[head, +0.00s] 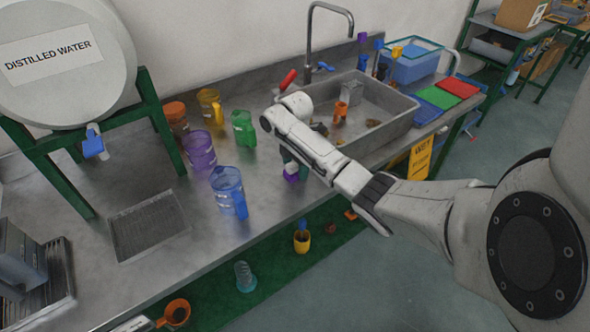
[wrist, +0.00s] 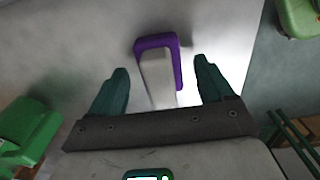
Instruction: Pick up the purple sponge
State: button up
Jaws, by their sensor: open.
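The purple sponge (wrist: 168,42) shows in the wrist view as a purple block with a pale whitish part. It lies between the two dark green fingers of my gripper (wrist: 160,74), with gaps on both sides. The fingers are apart and not closed on it. In the head view, a bit of the sponge (head: 291,177) shows on the steel counter just below my gripper (head: 289,160). My arm hides the rest of it there.
A green mug (head: 243,128), a blue mug (head: 228,190) and a purple mug (head: 199,150) stand left of my gripper. The sink (head: 398,118) is to the right. The counter's front edge is close, with a green mat (head: 275,270) below.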

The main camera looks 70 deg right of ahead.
jog(key=shift+f, duration=0.5)
jog(key=c, duration=1.1)
jog(key=shift+r, duration=0.1)
